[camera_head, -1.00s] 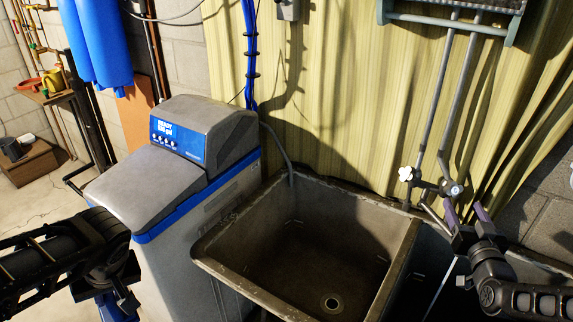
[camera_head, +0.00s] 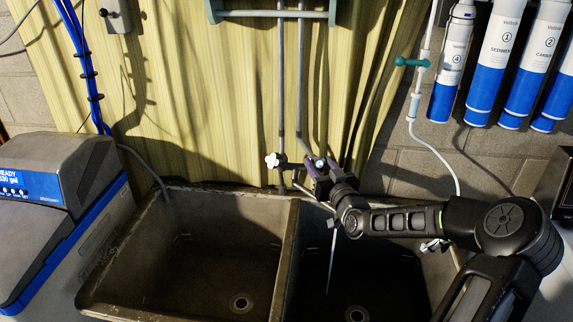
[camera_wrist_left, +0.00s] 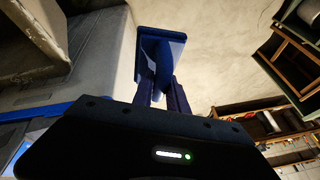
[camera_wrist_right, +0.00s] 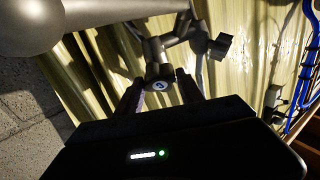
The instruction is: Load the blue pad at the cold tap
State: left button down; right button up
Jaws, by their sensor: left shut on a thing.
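My left gripper (camera_wrist_left: 163,95) is shut on a blue pad (camera_wrist_left: 160,48). The pad is a blue block with a flat plate at its far end, held over the floor beside the softener. The left arm is out of the head view. The taps stand at the back of the sink; a white star-shaped handle (camera_head: 272,160) is the left one. My right gripper (camera_head: 321,166) is at the right tap. In the right wrist view its fingers stand apart on either side of the tap's round badged cap (camera_wrist_right: 160,84). Whether they touch it is unclear.
A grey double-basin sink (camera_head: 291,250) fills the lower middle, with a divider between its basins. The grey and blue water softener (camera_head: 80,215) stands left of it. White and blue filter cartridges (camera_head: 495,65) hang on the right wall. A yellow curtain is behind.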

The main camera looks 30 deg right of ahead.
grip_shut()
pick_arm(q)
jog(key=shift+f, duration=0.3)
pick_arm(e)
jog(key=shift+a+m+h, duration=0.1)
jog(key=shift+m+h, duration=0.2)
jog(key=shift+m, duration=0.2)
pick_arm(q)
notch_tip(320, 180, down, 3)
jog(key=b, duration=0.3)
jog(key=shift+f+b, duration=0.1)
jog(key=shift+b, duration=0.3)
pick_arm(e)
jog(key=m, duration=0.1)
jog(key=m+h, duration=0.1)
jog(key=shift+f+m+g, duration=0.2)
jog(key=shift+m+g, duration=0.1)
pick_arm(q)
jog(key=shift+f, duration=0.1)
pick_arm(e)
jog(key=shift+r+m+h, duration=0.1)
jog(key=shift+m+h, duration=0.3)
jog(key=shift+o, duration=2.1)
grip_release()
jog(key=shift+r, duration=0.1)
pick_arm(q)
jog(key=shift+f+b, duration=0.45)
jog(key=shift+b, duration=0.05)
pick_arm(e)
jog(key=v, duration=1.2)
